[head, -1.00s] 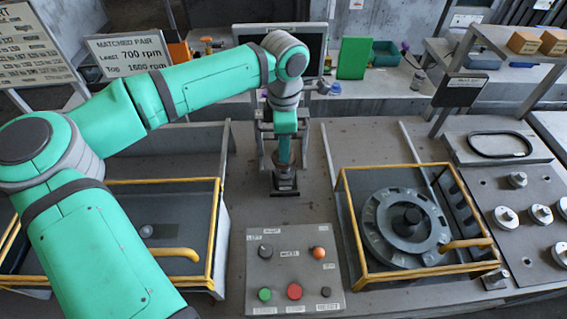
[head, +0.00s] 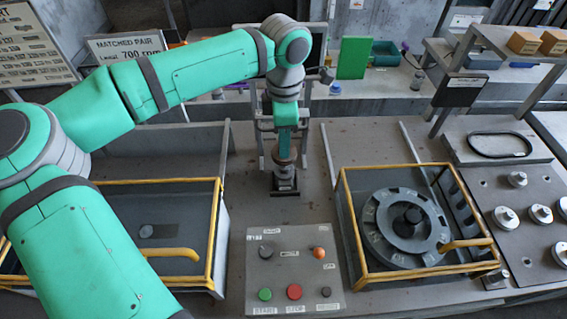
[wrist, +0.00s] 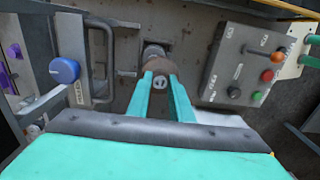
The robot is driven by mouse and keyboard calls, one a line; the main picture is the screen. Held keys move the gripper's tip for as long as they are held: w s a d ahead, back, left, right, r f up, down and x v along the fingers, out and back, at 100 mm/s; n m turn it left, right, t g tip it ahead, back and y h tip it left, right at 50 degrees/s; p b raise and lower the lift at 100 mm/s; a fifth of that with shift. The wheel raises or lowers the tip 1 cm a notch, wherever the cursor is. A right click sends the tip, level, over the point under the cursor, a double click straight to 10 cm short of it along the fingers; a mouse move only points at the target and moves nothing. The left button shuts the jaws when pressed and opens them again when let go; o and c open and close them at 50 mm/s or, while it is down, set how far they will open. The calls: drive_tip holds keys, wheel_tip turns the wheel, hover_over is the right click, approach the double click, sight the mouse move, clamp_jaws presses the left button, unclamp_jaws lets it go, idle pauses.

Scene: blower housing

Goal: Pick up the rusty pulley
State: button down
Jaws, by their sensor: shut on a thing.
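My gripper (head: 284,158) points down over the dark square base (head: 287,191) in the middle of the bench. It is shut on the rusty pulley (head: 283,164), a brownish disc at the fingertips. A grey shaft or post (head: 285,180) shows directly below the pulley. In the wrist view my gripper (wrist: 164,88) has a finger on each side of a grey round end, and the brown rim of the pulley (wrist: 153,68) shows just past them. I cannot tell whether the pulley is clear of the post.
A control box (head: 294,275) with buttons stands in front. A yellow-railed bay (head: 348,215) with a grey rotor (head: 405,226) is at right, another yellow-railed bay (head: 212,235) at left. A metal frame (head: 312,125) stands close behind my gripper. Several pulleys (head: 540,214) sit on the right panel.

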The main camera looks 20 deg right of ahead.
drive_tip(key=s+a+r, duration=0.1)
drive_tip(key=s+a, duration=0.1)
drive_tip(key=s, duration=0.5)
drive_tip(key=shift+s+r, duration=0.15)
drive_tip(key=shift+r, duration=0.2)
